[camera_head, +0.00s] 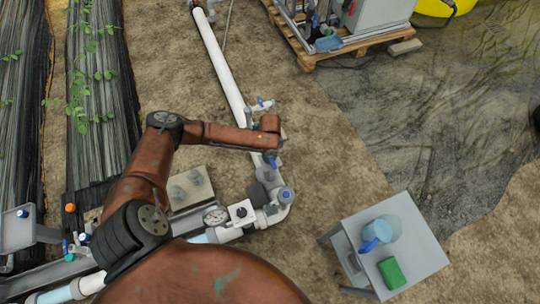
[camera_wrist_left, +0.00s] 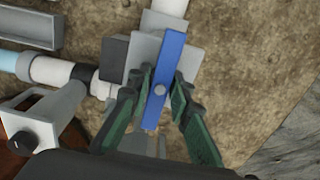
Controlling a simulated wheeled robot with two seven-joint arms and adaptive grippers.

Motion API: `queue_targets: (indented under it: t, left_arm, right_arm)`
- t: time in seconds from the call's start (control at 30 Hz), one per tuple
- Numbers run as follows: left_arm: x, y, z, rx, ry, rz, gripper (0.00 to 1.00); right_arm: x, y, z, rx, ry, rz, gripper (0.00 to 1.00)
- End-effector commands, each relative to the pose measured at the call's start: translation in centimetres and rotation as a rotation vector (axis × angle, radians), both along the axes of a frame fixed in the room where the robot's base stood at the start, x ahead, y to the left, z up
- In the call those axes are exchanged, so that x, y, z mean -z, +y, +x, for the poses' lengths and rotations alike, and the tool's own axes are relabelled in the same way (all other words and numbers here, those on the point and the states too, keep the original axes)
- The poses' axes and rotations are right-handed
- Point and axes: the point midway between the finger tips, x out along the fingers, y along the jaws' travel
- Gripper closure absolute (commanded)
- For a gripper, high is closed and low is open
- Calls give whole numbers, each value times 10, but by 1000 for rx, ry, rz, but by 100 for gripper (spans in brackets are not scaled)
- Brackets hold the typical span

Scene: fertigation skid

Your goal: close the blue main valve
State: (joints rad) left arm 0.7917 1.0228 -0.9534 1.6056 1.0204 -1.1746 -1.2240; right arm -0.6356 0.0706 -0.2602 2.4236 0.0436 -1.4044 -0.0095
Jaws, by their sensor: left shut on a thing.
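The main valve has a long blue handle (camera_wrist_left: 168,65) on a grey body (camera_wrist_left: 145,50). In the left wrist view the handle stands nearly upright in the picture, roughly in line with the white pipe (camera_wrist_left: 170,8) above it. My left gripper (camera_wrist_left: 162,82) is shut on the handle, with a green finger on each side near its pivot. In the head view, a bit of the blue handle (camera_head: 272,161) shows just below my left wrist, which hides most of the valve and the gripper. My right gripper is not in view.
A white pipe (camera_head: 222,65) runs up to the back. A small table (camera_head: 420,250) holds a blue jug (camera_head: 378,232) and a green block (camera_head: 392,272). Bare soil lies right of the valve.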

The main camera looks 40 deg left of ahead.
Motion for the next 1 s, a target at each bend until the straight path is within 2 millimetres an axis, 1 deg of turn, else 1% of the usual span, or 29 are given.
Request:
queue_targets:
  t: [0.03,0.1,0.27,0.33,1.0]
  left_arm:
    - [2,-1,-1,0,2,-2,95]
    - [2,-1,-1,1,2,-2,100]
    - [3,-2,-1,16,2,-3,100]
    - [3,-2,-2,72,3,-3,100]
    - [5,-2,-3,1090,5,-5,100]
  right_arm:
    - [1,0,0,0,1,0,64]
    - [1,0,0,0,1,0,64]
    - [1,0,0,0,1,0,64]
    - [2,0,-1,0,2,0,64]
    - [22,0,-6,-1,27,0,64]
